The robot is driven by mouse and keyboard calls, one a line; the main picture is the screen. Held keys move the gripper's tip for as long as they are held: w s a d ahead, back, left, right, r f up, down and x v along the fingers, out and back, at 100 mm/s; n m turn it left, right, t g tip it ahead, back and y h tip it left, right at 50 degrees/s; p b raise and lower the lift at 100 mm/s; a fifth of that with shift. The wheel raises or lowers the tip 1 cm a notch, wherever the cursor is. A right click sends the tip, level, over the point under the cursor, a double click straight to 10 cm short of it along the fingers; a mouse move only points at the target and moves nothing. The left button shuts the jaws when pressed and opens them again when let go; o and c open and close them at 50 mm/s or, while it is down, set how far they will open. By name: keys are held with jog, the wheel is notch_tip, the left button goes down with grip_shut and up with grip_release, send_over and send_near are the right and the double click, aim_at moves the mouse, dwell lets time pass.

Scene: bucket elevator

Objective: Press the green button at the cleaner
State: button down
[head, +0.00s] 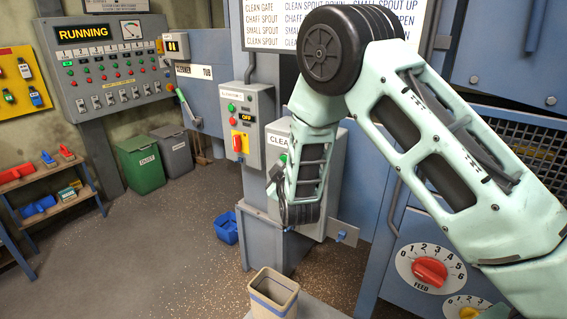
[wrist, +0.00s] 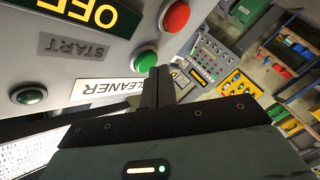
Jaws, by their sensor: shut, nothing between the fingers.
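The cleaner's grey control box (head: 332,165) stands in the middle of the head view, with its label partly covered by my arm. In the wrist view the panel appears upside down. Its green button (wrist: 146,60) is bright and sits by the CLEANER label (wrist: 108,88). A red button (wrist: 176,15) is above it there. My gripper (wrist: 159,72) is shut and empty. Its fingertips are close beside the green button, just right of it in the wrist view. I cannot tell whether they touch it. In the head view my gripper (head: 274,178) is at the box's left front.
A dark green lamp (wrist: 30,96) and START label share the cleaner panel. A beige bin (head: 274,293) and a blue tub (head: 227,227) are below. The floor at left is open.

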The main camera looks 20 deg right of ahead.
jog(key=shift+w+d, duration=0.3)
jog(key=shift+d, duration=0.15)
dwell(1.0)
jog(key=shift+s+a+b, duration=0.4)
jog(key=shift+s+a, duration=0.15)
jog(key=shift+a, duration=0.15)
jog(key=shift+s+a+b, duration=0.2)
jog(key=shift+s+a, duration=0.55)
jog(key=shift+a, duration=0.3)
jog(key=shift+s+a+b, duration=0.15)
jog(key=shift+s+a, duration=0.55)
jog(key=shift+a, duration=0.3)
